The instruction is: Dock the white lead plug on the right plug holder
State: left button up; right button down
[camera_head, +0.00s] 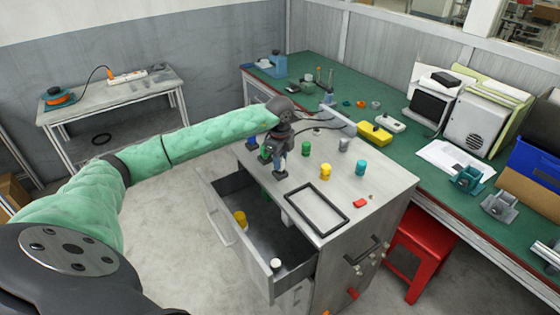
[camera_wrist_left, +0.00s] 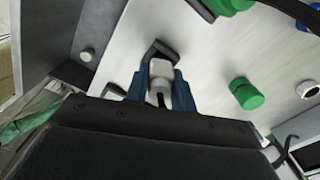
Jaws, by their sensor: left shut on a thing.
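My left gripper (camera_head: 278,165) is low over the far left part of the cabinet top. In the left wrist view its blue fingers (camera_wrist_left: 162,88) are shut on a white piece, which looks like the white lead plug (camera_wrist_left: 160,70). A dark part shows below it between the fingers. A black bracket-like piece (camera_wrist_left: 160,48) is just beyond the plug; I cannot tell whether they touch. In the head view the plug is mostly hidden by the gripper. I cannot make out for sure which piece is the right plug holder. My right gripper is not in view.
The cabinet top (camera_head: 290,228) carries a black rectangular frame (camera_head: 316,208), a green cylinder (camera_head: 306,148), a yellow one (camera_head: 325,172), a cyan one (camera_head: 361,167) and a red block (camera_head: 361,203). An open drawer (camera_head: 245,248) lies at the front left. Dark cables (camera_head: 325,122) run behind the gripper.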

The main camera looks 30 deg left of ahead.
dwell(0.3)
pick_arm(q)
jog(key=shift+f+b, duration=0.35)
jog(key=shift+f, duration=0.2)
jog(key=o, duration=0.7)
jog(key=shift+r, duration=0.1)
jog(key=shift+r+p, duration=2.1)
jog(key=shift+r, duration=3.35)
jog(key=shift+f, duration=0.1)
